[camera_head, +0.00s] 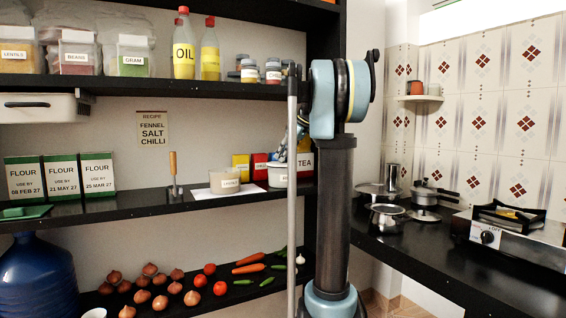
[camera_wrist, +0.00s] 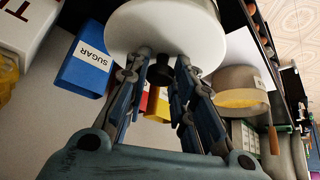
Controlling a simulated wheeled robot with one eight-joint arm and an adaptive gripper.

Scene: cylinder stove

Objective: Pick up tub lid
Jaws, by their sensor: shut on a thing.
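The tub lid (camera_wrist: 150,28) is a round white disc with a black knob, at the top of the wrist view. My gripper (camera_wrist: 160,68) is shut on the knob, with one finger on each side. In the head view, a white tub (camera_head: 278,180) stands on the middle shelf, with my gripper (camera_head: 283,152) just above it, partly behind my arm. I cannot tell whether the lid touches the tub.
A beige labelled tub (camera_head: 225,181) stands close by on the left. Yellow (camera_head: 241,163) and red (camera_head: 259,167) boxes are behind, with a tea box (camera_head: 305,163) at the right. A blue sugar box (camera_wrist: 88,68) shows in the wrist view. The upper shelf (camera_head: 150,87) is overhead.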

